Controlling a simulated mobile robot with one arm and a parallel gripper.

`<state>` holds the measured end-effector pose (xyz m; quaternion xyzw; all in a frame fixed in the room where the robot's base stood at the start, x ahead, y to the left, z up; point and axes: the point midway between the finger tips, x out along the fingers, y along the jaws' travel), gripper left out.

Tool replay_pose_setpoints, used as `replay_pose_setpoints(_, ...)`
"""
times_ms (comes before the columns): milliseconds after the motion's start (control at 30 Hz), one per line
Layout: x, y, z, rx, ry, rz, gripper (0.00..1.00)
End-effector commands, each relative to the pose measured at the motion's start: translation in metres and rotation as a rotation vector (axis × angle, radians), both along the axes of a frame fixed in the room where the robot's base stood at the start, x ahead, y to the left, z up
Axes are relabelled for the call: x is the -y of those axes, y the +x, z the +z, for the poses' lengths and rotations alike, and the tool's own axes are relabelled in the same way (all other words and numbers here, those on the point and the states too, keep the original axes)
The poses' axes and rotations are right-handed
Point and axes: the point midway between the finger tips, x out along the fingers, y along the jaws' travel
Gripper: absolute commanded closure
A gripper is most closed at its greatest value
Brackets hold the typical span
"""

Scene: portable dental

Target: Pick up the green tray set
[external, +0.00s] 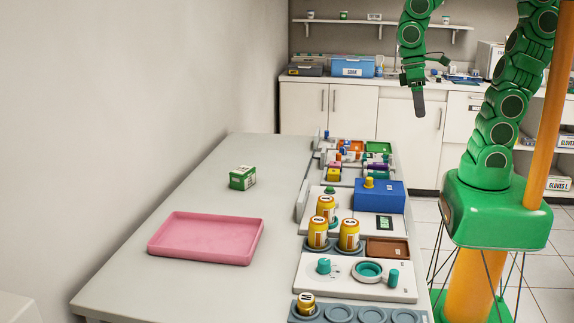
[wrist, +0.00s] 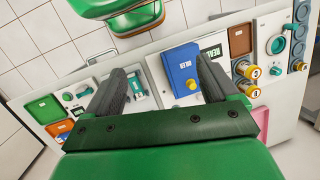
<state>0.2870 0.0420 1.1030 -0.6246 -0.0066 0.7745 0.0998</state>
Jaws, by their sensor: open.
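A small green tray (external: 378,147) sits at the far right end of the long table, beside an orange tray. The green tray also shows at the left of the wrist view (wrist: 44,109). A green and white box (external: 242,178) stands on the table's left part; its label is too small to read. My gripper (external: 418,103) hangs above the far right side of the table, pointing down. In the wrist view my gripper (wrist: 163,75) has its two dark fingers wide apart with nothing between them. The green tray lies outside the fingers, to the left.
A pink tray (external: 206,238) lies on the table's left part. A blue box (external: 380,196), several yellow jars (external: 326,207) and a white panel with teal knobs (external: 345,279) line the right side. An orange tray (wrist: 60,128) adjoins the green one. The table's far left is clear.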

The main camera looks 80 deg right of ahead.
Motion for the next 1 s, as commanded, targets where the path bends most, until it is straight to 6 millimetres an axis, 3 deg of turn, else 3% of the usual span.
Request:
replay_pose_setpoints(500, -0.044, 0.103, 0.000, -0.109, 0.196, -0.232, 0.13)
replay_pose_setpoints(1000, -0.064, 0.210, -0.013, -0.236, 0.377, -0.487, 0.13)
